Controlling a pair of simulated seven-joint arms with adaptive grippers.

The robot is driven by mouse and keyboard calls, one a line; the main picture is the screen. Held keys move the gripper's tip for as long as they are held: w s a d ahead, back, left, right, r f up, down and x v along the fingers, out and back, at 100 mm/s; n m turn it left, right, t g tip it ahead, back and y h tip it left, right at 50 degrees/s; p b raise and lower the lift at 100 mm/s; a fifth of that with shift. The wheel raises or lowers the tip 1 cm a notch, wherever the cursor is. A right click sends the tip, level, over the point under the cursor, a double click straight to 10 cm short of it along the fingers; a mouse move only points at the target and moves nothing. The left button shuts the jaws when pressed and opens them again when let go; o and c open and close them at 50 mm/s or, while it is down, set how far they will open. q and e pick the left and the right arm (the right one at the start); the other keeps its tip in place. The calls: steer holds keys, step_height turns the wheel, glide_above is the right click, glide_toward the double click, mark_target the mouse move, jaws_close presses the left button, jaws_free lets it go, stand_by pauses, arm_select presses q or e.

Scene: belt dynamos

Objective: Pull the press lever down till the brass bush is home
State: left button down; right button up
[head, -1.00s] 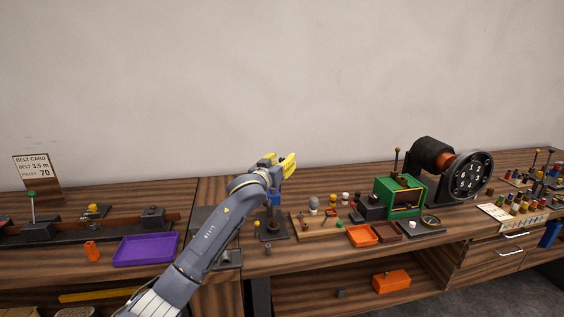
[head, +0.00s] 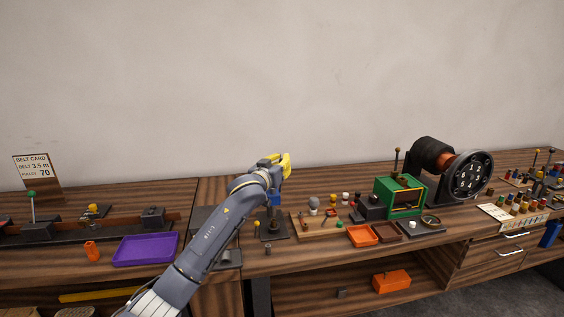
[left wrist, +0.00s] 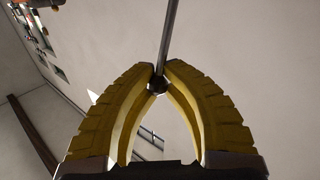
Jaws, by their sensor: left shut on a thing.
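The press (head: 273,226) stands on a dark base on the bench, with a blue part (head: 275,199) on its body. My left gripper (head: 284,162), with yellow fingers, is above the press. In the left wrist view its fingertips (left wrist: 157,82) meet around the press lever (left wrist: 170,42), a thin grey rod running up out of the picture. The gripper is shut on this lever. My left arm hides part of the press. I cannot make out the brass bush. My right gripper is not in view.
A green box-shaped machine (head: 400,196) stands farther right. A purple tray (head: 146,249) is to the left. The wall behind is bare.

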arm_select(q)
steer(key=s+d+f+m+t+h, duration=0.1)
steer(key=s+d+f+m+t, duration=0.1)
steer(key=s+f, duration=0.3)
steer(key=shift+s+d+m+t+h, duration=0.2)
steer(key=shift+s+m+t+h, duration=0.25)
steer(key=shift+s, duration=0.8)
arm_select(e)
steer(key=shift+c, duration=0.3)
